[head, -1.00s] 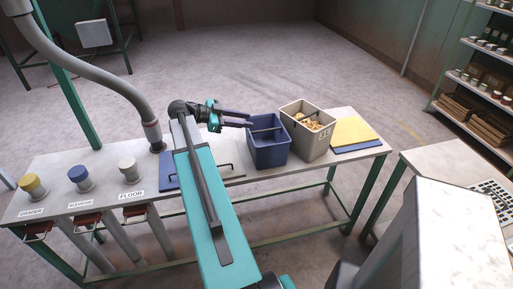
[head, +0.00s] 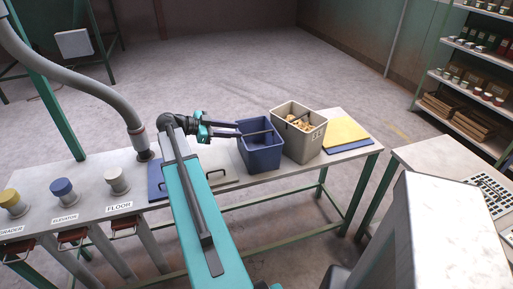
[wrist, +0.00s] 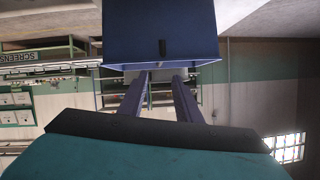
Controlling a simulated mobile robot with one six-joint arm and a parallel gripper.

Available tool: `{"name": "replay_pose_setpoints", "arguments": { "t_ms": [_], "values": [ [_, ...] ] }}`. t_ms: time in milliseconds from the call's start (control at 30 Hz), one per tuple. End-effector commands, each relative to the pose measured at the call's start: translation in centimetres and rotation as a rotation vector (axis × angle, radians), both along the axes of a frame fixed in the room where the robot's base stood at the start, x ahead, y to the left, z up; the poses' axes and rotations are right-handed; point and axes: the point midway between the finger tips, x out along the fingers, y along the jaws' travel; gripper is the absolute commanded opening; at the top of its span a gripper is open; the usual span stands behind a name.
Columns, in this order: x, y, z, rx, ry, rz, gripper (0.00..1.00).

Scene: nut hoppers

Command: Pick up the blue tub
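The blue tub (head: 263,158) stands upright on the bench, with a dark handle bar across its open top. In the wrist view the tub (wrist: 190,30) fills the top middle, with a small dark mark on its near wall. My gripper (head: 239,129) is at the tub's left side near its rim. Its two fingers (wrist: 160,78) are spread apart with nothing seen between them. The fingertips are at or just behind the tub's edge in the wrist view, so I cannot tell whether they touch it.
A beige bin (head: 303,145) with tan pieces stands close right of the tub. A yellow mat (head: 348,132) lies farther right. A hose (head: 75,85) meets the bench at left, near capped posts (head: 62,188). A side table (head: 440,163) stands at right.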

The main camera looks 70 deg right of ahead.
Motion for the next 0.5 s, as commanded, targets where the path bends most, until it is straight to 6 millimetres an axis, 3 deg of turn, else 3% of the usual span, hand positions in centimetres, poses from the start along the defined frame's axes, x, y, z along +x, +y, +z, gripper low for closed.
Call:
{"name": "replay_pose_setpoints", "arguments": {
  "t_ms": [500],
  "values": [
    [-4.5, -4.2, -2.4, 0.000, 0.001, -0.001, 0.31]
  ]
}}
